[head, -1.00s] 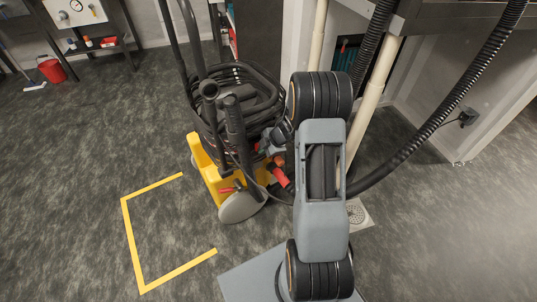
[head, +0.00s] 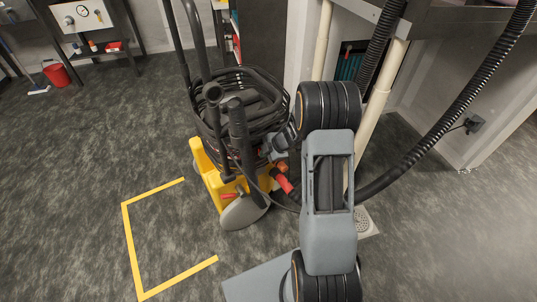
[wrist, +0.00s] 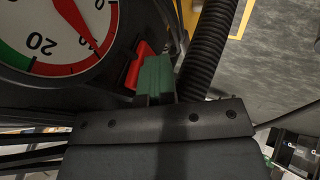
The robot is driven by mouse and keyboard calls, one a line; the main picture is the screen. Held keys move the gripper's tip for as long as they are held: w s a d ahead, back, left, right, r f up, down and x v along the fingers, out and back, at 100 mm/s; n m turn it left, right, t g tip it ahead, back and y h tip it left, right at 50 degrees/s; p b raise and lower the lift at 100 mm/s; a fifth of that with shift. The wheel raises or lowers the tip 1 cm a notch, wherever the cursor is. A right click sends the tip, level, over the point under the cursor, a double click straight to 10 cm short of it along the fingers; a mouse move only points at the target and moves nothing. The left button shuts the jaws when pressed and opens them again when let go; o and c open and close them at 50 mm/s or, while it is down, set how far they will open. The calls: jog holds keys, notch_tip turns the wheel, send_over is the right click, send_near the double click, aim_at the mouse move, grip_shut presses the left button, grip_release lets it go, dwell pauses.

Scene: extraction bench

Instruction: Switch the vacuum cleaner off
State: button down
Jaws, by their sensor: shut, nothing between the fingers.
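The vacuum cleaner (head: 208,182) stands upright on the floor in the head view, with a yellow base, a black body and a coiled black hose on top. In the wrist view, a round gauge (wrist: 48,32) with a red needle is at upper left, close to the camera. A red lever-like part (wrist: 138,66) sits right beside it. My gripper (wrist: 155,78) has green fingers, shut and empty, just right of the red part; I cannot tell whether they touch. In the head view my arm hides most of the gripper and the cleaner's right side.
A ribbed black hose (head: 450,120) runs down on the right, near pale pipes (head: 375,110) under a bench. A yellow floor marking (head: 130,245) lies on open floor at left. A red bucket (head: 56,73) stands far left.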

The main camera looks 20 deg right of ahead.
jog(key=shift+r, duration=0.2)
jog(key=shift+d+r+p, duration=0.1)
jog(key=shift+r+p, duration=0.6)
jog(key=shift+p, duration=0.5)
jog(key=shift+w, duration=0.1)
jog(key=s+p+v, duration=0.1)
jog(key=p+v, duration=0.2)
jog(key=v, duration=0.3)
jog(key=s+f+p+v, duration=0.1)
jog(key=p+v, duration=0.2)
jog(key=v, duration=0.3)
jog(key=shift+s+a, duration=0.25)
jog(key=shift+s, duration=0.15)
jog(key=shift+r, duration=0.1)
